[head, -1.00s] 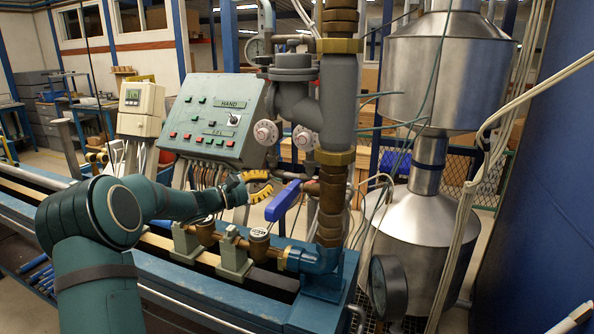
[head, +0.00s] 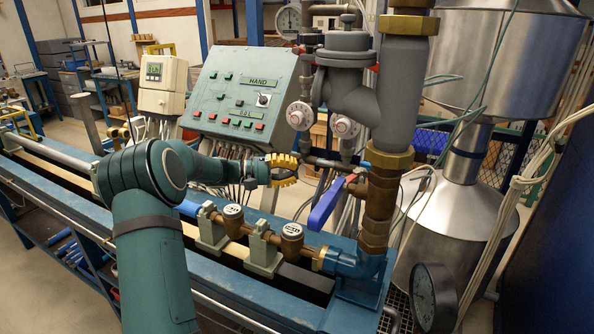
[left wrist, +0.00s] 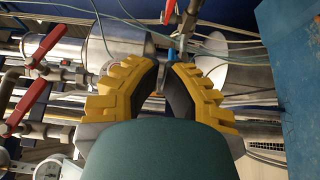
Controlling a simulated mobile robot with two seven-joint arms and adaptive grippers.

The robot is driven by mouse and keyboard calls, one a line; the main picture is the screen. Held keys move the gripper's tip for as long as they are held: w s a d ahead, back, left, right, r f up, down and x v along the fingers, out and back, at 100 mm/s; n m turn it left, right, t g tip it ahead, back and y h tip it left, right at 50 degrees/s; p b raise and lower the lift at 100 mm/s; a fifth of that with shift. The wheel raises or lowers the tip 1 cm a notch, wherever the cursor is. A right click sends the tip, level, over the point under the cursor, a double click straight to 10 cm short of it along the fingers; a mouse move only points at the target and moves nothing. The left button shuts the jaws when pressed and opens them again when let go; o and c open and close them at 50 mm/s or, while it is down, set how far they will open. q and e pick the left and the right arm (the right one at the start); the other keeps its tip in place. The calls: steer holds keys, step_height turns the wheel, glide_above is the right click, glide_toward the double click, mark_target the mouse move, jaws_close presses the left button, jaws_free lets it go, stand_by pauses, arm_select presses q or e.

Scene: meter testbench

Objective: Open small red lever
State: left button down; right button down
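In the left wrist view, two long red levers, one upper (left wrist: 54,42) and one lower (left wrist: 29,104), sit on pipes left of my fingers. A smaller red piece (left wrist: 168,9) shows at the top, beyond the fingertips. I cannot tell for sure which is the small red lever. In the head view, a small red part (head: 358,189) shows on the brass pipe behind a blue lever handle (head: 326,204). My left gripper (head: 294,169) has yellow fingers, is left of the blue handle and appears apart from it. In the left wrist view its fingers (left wrist: 165,68) are parted and empty.
A control panel (head: 222,95) stands behind my left gripper. White-red dials (head: 300,115) and a thick grey-brass pipe (head: 382,190) stand close on the right. Brass meters (head: 233,218) line the blue bench below. A round gauge (head: 434,297) is at the lower right.

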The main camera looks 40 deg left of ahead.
mark_target(350, 179)
arm_select(q)
steer(key=w+d, duration=0.5)
steer(key=d, duration=0.4)
steer(key=shift+d, duration=0.15)
steer(key=d+b, duration=0.1)
steer(key=b, duration=0.2)
steer(key=n+t+y+b, duration=0.1)
steer(key=b, duration=0.2)
steer(key=shift+s+d, duration=0.35)
steer(key=shift+s, duration=0.05)
steer(key=shift+a, duration=0.1)
